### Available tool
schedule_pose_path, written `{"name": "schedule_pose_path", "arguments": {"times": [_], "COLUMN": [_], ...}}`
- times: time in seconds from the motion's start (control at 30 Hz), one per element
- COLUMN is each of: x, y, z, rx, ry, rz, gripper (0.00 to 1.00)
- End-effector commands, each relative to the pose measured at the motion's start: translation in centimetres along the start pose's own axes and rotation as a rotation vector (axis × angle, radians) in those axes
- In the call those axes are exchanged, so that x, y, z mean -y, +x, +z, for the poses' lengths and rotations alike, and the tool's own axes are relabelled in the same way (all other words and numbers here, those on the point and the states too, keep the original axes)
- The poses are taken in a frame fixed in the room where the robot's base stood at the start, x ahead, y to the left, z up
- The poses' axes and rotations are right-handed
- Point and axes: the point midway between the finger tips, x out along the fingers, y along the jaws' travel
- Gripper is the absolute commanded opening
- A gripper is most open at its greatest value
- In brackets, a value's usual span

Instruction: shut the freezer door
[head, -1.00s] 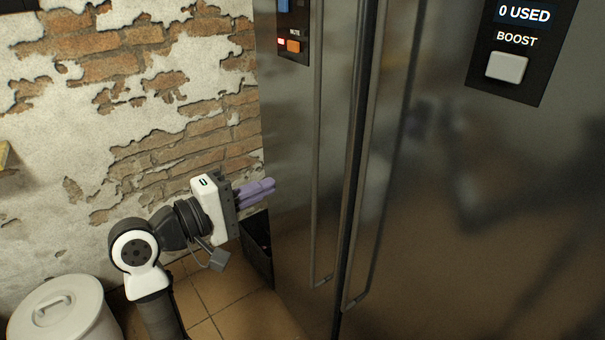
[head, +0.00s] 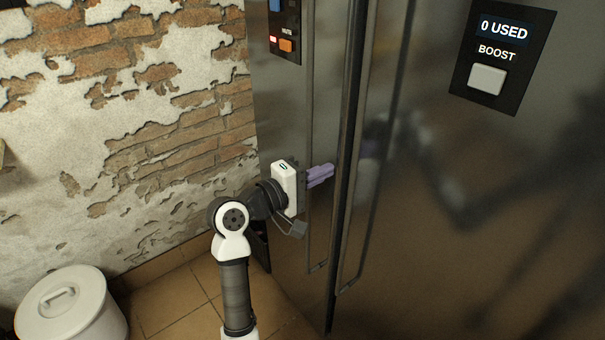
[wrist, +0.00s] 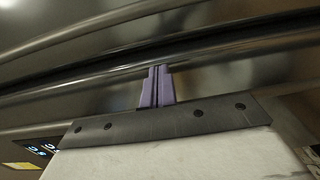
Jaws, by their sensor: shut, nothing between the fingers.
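A tall steel cabinet has two doors side by side, a left door (head: 284,110) and a right door (head: 480,210). No label tells me which one is the freezer door. Each has a long vertical handle by the middle, the left handle (head: 308,240) and the right handle (head: 362,215). A dark narrow gap runs between the doors; I cannot tell whether either stands slightly ajar. My gripper (head: 331,173) is shut and empty, its purple fingers in front of the left door near its handle. In the wrist view the fingertips (wrist: 159,67) overlap a steel bar; contact is unclear.
The left door has a panel with an orange button (head: 286,46); the right door has a BOOST panel (head: 497,83). A white lidded bin (head: 72,305) stands at lower left. A brick wall (head: 110,130) rises behind. Tiled floor lies between.

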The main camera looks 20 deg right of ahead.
Motion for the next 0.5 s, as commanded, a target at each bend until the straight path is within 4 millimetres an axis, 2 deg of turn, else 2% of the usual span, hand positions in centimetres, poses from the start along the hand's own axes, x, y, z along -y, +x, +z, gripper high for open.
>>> {"name": "schedule_pose_path", "arguments": {"times": [0.13,0.5], "x": [0.01,0.11], "y": [0.87,1.03], "z": [-0.03,-0.02], "rx": [0.0,-0.001], "ry": [-0.002,-0.001], "rz": [-0.001,-0.001], "gripper": [0.0,0.0]}}
